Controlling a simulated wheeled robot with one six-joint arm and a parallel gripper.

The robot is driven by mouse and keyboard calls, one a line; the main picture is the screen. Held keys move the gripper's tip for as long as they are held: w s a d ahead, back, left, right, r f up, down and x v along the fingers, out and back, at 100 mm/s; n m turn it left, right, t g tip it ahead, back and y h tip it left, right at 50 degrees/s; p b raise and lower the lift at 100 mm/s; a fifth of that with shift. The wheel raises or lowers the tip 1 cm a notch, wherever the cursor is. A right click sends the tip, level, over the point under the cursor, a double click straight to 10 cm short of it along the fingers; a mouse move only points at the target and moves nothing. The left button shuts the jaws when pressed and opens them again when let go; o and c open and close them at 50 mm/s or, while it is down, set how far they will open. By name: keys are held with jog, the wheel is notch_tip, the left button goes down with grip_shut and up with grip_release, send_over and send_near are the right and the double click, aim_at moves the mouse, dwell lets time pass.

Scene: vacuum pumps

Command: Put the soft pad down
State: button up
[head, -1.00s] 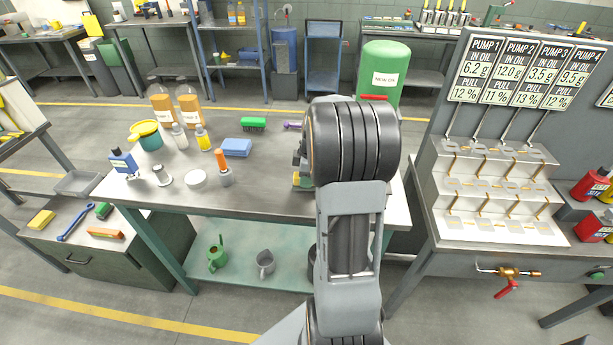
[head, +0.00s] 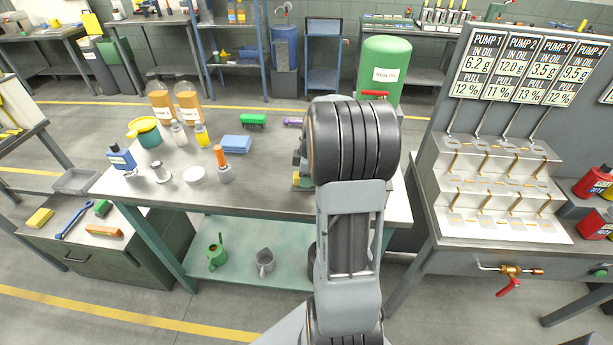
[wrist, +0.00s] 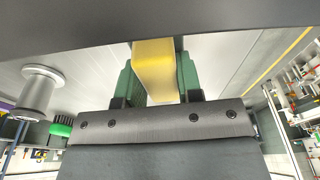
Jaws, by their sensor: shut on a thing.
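The soft pad, a yellow block (wrist: 154,68), sits between the two green fingers of my gripper (wrist: 158,80) in the wrist view. The fingers are shut on its sides. A pale grey surface lies behind it; whether the pad touches that surface cannot be told. In the head view my gripper (head: 302,182) is mostly hidden behind my own arm, over the right part of the workbench (head: 270,190). Only a bit of green and yellow shows there.
On the bench stand a blue sponge-like block (head: 237,144), a green brush (head: 253,120), an orange-topped bottle (head: 223,168) and a white round lid (head: 194,175). A pump stand (head: 495,190) is at right.

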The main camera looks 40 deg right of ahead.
jog(key=shift+f, duration=0.2)
jog(key=o, duration=1)
jog(key=shift+r, duration=0.15)
jog(key=r, duration=0.4)
jog(key=s+d+r, duration=0.1)
jog(key=r, duration=0.8)
jog(key=shift+s+d+r, duration=0.2)
jog(key=shift+d+r, duration=0.05)
jog(key=shift+d, duration=0.1)
jog(key=shift+c, duration=0.2)
grip_shut()
dwell(0.6)
